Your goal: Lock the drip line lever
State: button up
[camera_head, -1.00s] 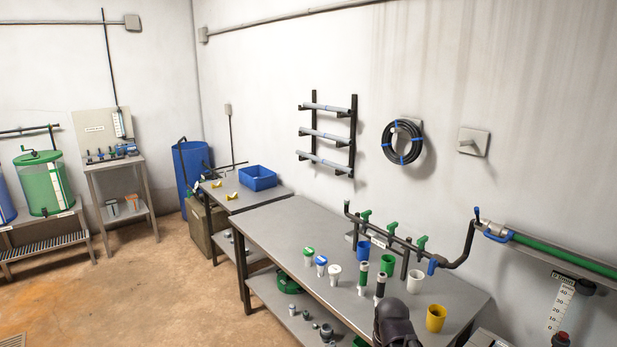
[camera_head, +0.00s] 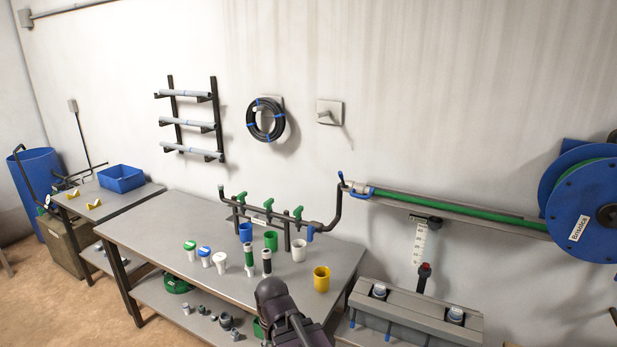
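A dark pipe manifold (camera_head: 272,218) stands along the back of the long bench, with several green valve handles on top and a white label whose text is too small to read. A blue part (camera_head: 310,233) hangs at its right end. A bent dark pipe rises from there to a grey wall coupling (camera_head: 357,189). A small blue lever (camera_head: 341,176) stands roughly upright at the coupling's left. A green line (camera_head: 450,215) runs right from the coupling. I cannot tell which lever is the drip line's. Part of my dark arm shows at the bottom middle; my gripper's fingers do not show.
Green, blue, white and yellow cups (camera_head: 321,279) and capped pieces stand on the bench (camera_head: 140,235). A grey box unit (camera_head: 405,318) stands right of it. A blue reel (camera_head: 585,210) is at far right. Floor is open at lower left.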

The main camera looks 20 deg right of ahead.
aim_at(341, 175)
jog(key=k, duration=1.35)
jog(key=z, duration=0.55)
jog(key=i, duration=1.75)
jog(key=u, duration=0.35)
